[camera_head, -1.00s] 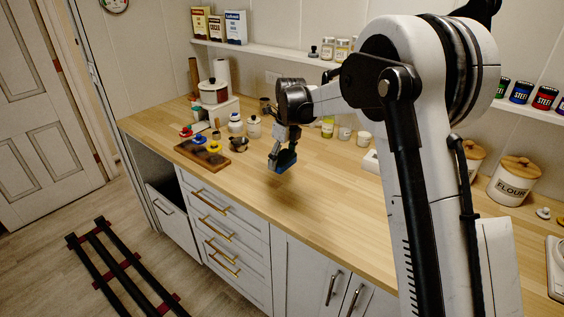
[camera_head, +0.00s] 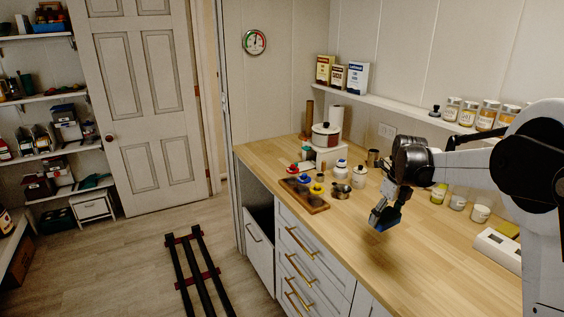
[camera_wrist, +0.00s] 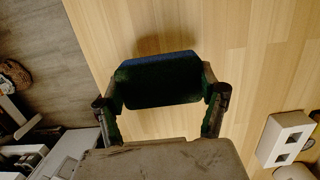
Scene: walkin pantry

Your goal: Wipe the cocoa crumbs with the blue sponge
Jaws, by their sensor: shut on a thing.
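The blue sponge (camera_head: 388,222) is held in my gripper (camera_head: 382,212) above the wooden counter, with a shadow on the wood below it. In the wrist view the sponge (camera_wrist: 158,80) lies across between the two fingers of my gripper (camera_wrist: 162,98), which are shut on its ends. Its face looks dark blue to green there. I cannot make out any cocoa crumbs for certain in either view. A brown wooden tray (camera_head: 316,203) with small coloured pots lies on the counter, left of the gripper.
A white canister (camera_head: 360,177), a small metal bowl (camera_head: 340,191) and a lidded pot (camera_head: 326,136) stand near the tray. Small jars (camera_head: 457,202) and a white box (camera_head: 499,248) stand right of the gripper. The counter (camera_head: 420,275) in front is clear.

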